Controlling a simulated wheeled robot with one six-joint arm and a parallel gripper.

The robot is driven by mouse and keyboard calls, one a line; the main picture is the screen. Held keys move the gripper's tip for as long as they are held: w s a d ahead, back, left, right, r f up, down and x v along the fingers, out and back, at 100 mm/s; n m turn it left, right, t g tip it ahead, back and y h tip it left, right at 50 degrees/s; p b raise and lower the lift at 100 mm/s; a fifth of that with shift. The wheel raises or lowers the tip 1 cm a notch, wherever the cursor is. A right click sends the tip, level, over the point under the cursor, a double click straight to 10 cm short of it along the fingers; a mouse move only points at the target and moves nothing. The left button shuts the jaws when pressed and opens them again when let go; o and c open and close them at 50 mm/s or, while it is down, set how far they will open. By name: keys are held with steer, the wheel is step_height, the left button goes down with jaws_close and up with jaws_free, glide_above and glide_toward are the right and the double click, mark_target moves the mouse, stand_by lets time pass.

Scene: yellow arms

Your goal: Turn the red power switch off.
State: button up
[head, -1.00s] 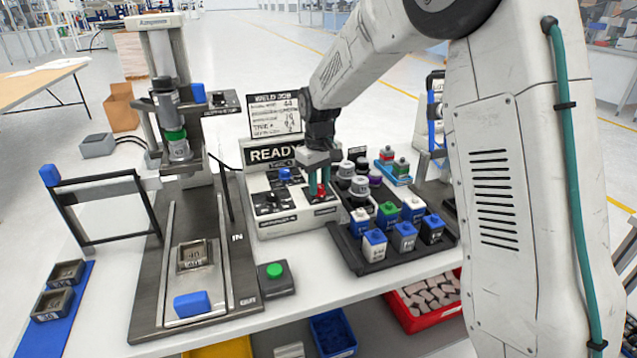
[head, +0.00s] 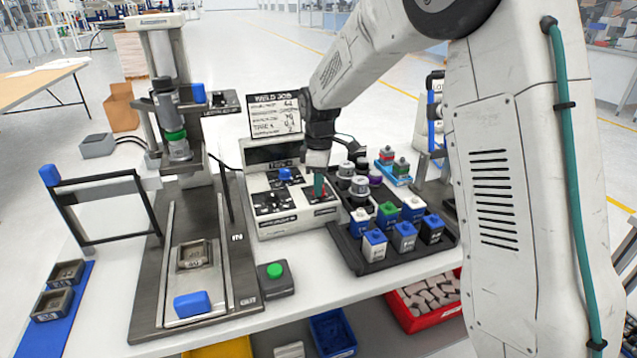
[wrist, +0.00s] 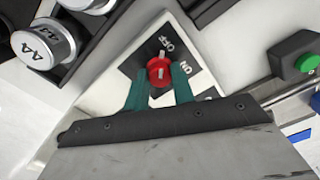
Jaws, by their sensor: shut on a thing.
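The red power switch (wrist: 159,73) is a round knob on a dark plate with OFF and ON lettering. Its pale pointer line points up in the wrist view, toward the OFF lettering. My gripper (wrist: 159,84) has its two teal fingers on either side of the knob, shut on it. In the head view my gripper (head: 320,185) is at the right end of the control box (head: 292,228), and a sliver of the red switch (head: 324,190) shows beside the fingers. The box's display (head: 270,155) is dark.
A black tray of blue-, green- and white-topped blocks (head: 375,265) stands close at the right, with several round capped jars (head: 359,186) behind it. A green button box (head: 274,280) is in front of the control box. A press stand (head: 165,50) is at left.

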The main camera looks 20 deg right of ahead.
stand_by(0.4)
steer(key=o, duration=1)
steer(key=shift+r, duration=0.1)
step_height(320, 180, up, 8)
steer(key=shift+f, duration=0.2)
